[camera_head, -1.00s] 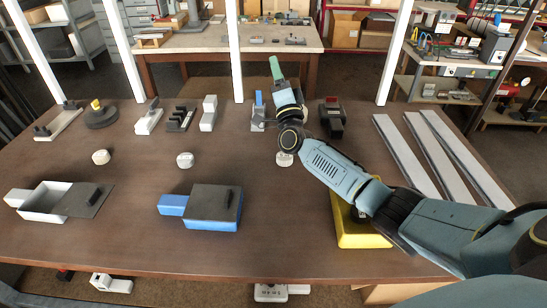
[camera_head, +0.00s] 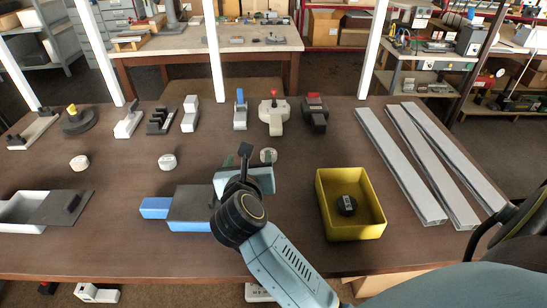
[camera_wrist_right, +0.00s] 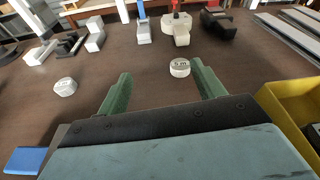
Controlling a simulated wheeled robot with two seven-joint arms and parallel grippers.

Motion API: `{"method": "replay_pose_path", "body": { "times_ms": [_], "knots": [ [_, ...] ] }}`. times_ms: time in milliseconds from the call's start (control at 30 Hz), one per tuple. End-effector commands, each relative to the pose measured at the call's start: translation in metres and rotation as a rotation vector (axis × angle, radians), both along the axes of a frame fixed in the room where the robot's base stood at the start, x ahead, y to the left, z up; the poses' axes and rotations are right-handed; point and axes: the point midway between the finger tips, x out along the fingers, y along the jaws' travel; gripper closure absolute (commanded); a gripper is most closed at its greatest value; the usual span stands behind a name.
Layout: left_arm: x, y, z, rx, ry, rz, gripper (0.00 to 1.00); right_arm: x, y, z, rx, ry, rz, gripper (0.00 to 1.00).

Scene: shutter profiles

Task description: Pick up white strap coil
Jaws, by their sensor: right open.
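Three small white round coils lie apart on the brown table: a left one (camera_head: 79,162), a middle one (camera_head: 168,161) and a right one (camera_head: 268,155). In the right wrist view the right coil (camera_wrist_right: 180,67) carries a dark label and lies beyond and between the fingertips, nearer the right finger. The middle coil (camera_wrist_right: 65,87) lies left of the fingers. My right gripper (camera_wrist_right: 161,72) is open and empty. In the head view my right gripper (camera_head: 256,154) partly covers the right coil. My left gripper is not in view.
A yellow bin (camera_head: 325,210) with a black coil (camera_head: 347,205) stands right of my right gripper. Long grey profiles (camera_head: 400,165) lie at right. Several tools, including a red-knobbed one (camera_head: 273,115), line the back.

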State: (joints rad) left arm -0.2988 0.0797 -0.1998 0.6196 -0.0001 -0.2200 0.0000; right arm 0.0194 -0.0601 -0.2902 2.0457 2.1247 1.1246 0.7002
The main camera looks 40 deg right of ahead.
Motion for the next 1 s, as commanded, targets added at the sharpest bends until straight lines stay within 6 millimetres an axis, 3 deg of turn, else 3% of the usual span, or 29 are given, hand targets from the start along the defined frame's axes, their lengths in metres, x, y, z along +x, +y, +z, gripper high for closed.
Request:
{"method": "replay_pose_path", "body": {
  "times_ms": [100,200,600,833,1000],
  "knots": [
    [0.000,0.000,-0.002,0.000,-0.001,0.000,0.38,-0.024,-0.007,-0.023,0.135,0.038,-0.038,0.32],
    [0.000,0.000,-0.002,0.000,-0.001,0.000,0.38,-0.029,-0.011,-0.031,0.179,0.051,-0.051,0.32],
    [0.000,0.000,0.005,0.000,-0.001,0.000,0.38,0.021,-0.048,-0.057,0.181,0.054,-0.052,0.32],
    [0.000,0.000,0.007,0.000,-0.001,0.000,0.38,0.032,-0.058,-0.064,0.181,0.054,-0.053,0.32],
    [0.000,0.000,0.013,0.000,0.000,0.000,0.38,0.046,-0.076,-0.074,0.177,0.054,-0.053,0.32]
  ]
}}
